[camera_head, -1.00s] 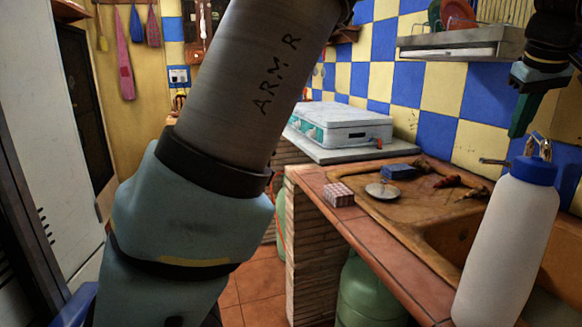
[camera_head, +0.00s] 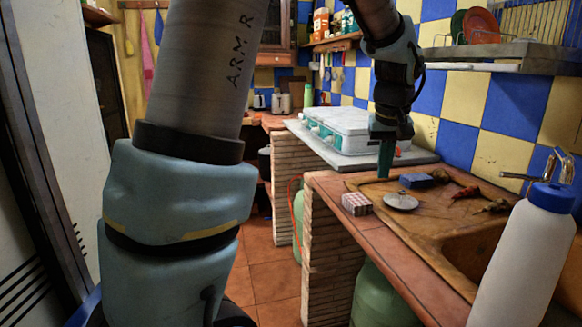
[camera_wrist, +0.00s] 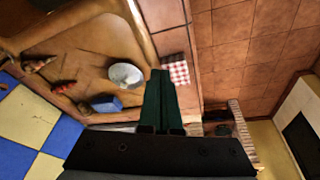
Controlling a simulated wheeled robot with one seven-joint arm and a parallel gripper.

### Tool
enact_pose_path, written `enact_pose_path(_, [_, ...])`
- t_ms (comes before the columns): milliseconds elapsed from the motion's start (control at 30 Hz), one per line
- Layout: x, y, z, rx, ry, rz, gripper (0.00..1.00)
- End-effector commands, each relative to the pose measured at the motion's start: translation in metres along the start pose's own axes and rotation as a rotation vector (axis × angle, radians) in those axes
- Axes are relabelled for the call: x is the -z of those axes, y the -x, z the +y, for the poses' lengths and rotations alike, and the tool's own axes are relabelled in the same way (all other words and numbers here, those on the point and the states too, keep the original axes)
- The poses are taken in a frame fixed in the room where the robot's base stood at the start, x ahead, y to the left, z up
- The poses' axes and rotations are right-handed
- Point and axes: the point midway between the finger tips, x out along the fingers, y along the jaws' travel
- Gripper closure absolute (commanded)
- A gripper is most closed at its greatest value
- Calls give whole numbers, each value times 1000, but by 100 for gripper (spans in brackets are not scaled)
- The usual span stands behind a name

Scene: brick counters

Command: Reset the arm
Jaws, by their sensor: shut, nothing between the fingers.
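My gripper (camera_head: 386,158) hangs pointing down in front of the white and teal stove, above the far end of the brick counter. Its green fingers are together with nothing between them. In the wrist view the shut fingers (camera_wrist: 161,98) show in the middle, over the counter edge beside the checked box. My large arm links fill the left of the head view.
On the counter (camera_head: 400,262) are a checked box (camera_head: 357,204), a round metal lid (camera_head: 401,201), a blue block (camera_head: 416,181), peppers (camera_head: 466,192) and a white bottle with a blue cap (camera_head: 520,265). The stove (camera_head: 350,130) stands behind. A dish rack (camera_head: 490,55) hangs at upper right.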

Motion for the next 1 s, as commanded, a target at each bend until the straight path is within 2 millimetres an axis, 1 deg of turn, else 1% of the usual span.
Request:
enact_pose_path(33, [-4, -3, -40, 15, 14, -20, 100])
enact_pose_path(67, [-9, -7, -61, 20, 16, -30, 100])
enact_pose_path(100, [-17, -11, -86, 25, 16, -43, 100])
enact_pose_path(167, [-33, -17, -124, 32, 19, -63, 100])
enact_pose_path(200, [-45, -20, -148, 36, 22, -76, 100])
enact_pose_path(267, [-65, -22, -179, 40, 26, -92, 100])
enact_pose_path(300, [-79, -24, -197, 43, 29, -102, 100])
enact_pose_path(400, [-111, -26, -230, 47, 35, -121, 100])
enact_pose_path(500, [-136, -26, -250, 49, 38, -134, 100])
enact_pose_path(600, [-148, -27, -259, 50, 39, -139, 100])
enact_pose_path(700, [-153, -27, -261, 50, 36, -141, 100])
enact_pose_path(1000, [-152, -28, -261, 50, 36, -141, 100])
